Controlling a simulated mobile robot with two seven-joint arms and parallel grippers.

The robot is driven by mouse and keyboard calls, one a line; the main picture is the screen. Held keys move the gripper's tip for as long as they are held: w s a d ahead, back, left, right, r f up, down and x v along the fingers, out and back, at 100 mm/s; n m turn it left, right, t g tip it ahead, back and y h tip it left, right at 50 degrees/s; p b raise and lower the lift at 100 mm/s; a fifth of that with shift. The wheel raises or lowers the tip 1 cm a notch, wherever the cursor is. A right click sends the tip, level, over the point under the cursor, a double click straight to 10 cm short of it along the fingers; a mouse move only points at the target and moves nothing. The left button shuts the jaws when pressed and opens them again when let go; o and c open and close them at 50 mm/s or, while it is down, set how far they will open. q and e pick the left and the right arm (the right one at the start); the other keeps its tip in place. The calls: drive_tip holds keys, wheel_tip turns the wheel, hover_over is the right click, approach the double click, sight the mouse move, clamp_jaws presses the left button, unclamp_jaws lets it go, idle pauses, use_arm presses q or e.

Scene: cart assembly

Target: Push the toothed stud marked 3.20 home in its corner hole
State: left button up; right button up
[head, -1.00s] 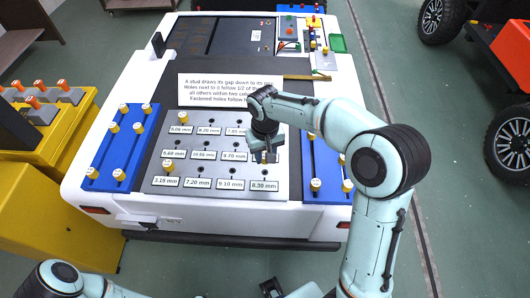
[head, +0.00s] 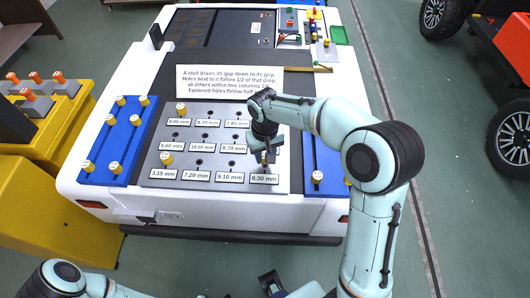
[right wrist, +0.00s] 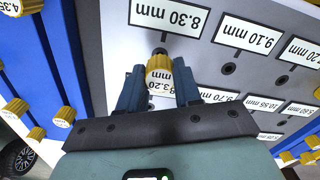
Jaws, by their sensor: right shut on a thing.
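The yellow toothed stud marked 3.20 (right wrist: 160,82) is between the two dark fingers of my right gripper (right wrist: 160,92), which is shut on it. Its dark tip meets the grey plate beside the 8.30 mm label (right wrist: 170,16). The corner hole under the tip is hidden, and I cannot tell how deep the tip sits. In the head view my right gripper (head: 264,158) is over the near right corner of the grey plate (head: 215,188), just behind the 8.30 mm label.
Yellow studs stand on the plate at the back left (head: 181,108) and left (head: 166,158). Blue strips with yellow knobs flank it, left (head: 118,143) and right (head: 325,160). A printed sign (head: 230,82) stands behind. Open holes with labels lie left of my gripper.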

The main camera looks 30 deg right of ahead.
drive_tip(key=shift+f, duration=0.25)
idle(0.5)
drive_tip(key=shift+f+b, duration=0.85)
drive_tip(key=shift+f, duration=0.4)
drive_tip(key=o, duration=1.1)
drive_tip(key=shift+r, duration=0.1)
wheel_tip(320, 180, up, 13)
drive_tip(key=shift+r+p, duration=0.1)
drive_tip(key=shift+p, duration=0.8)
drive_tip(key=shift+s, duration=0.1)
